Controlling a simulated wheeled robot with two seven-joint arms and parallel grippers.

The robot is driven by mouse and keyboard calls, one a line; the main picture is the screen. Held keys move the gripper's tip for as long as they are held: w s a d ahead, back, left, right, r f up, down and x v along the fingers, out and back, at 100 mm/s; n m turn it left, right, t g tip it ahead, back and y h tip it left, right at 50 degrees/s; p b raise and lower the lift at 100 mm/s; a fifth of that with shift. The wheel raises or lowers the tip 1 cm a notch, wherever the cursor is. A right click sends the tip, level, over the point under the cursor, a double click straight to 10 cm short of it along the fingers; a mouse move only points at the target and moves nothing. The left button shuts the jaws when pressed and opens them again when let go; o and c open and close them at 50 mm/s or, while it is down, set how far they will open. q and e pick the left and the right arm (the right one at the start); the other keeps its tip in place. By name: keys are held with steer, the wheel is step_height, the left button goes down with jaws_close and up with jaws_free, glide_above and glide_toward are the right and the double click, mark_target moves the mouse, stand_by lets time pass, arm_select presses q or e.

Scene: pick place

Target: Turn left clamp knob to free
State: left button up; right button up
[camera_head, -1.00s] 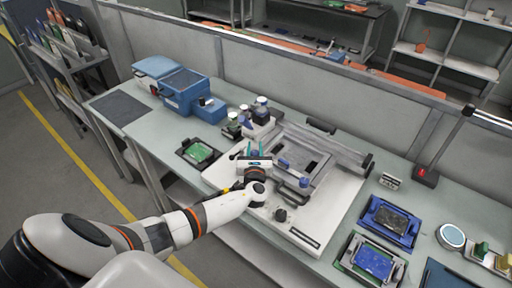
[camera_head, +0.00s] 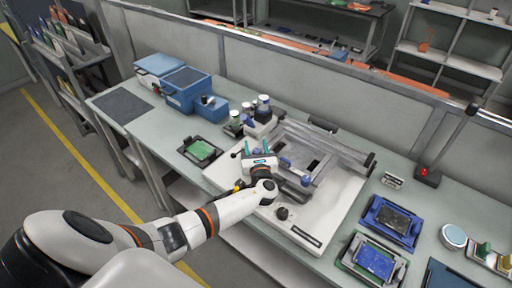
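A white fixture board (camera_head: 336,209) on the bench carries a grey metal frame (camera_head: 322,174). Two small blue knobs sit on the frame: a left one (camera_head: 285,161) and one nearer the front (camera_head: 306,181). Which part is the left clamp knob is hard to tell at this size. My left gripper (camera_head: 257,147) is over the left part of the board, just left of the left blue knob. Its two teal fingertips are apart with nothing visible between them. Its body and wrist hide part of the board and frame. My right gripper is not in view.
A black round knob (camera_head: 282,213) stands on the board's front. A tray with a green circuit board (camera_head: 200,150) lies left of the fixture. Bottles (camera_head: 264,103) stand behind the gripper. Blue trays (camera_head: 390,221) lie to the right. A partition (camera_head: 290,70) runs behind the bench.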

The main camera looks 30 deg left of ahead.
arm_select(q)
steer(key=b+v, duration=0.1)
steer(key=v, duration=1.1)
steer(key=shift+w, duration=0.1)
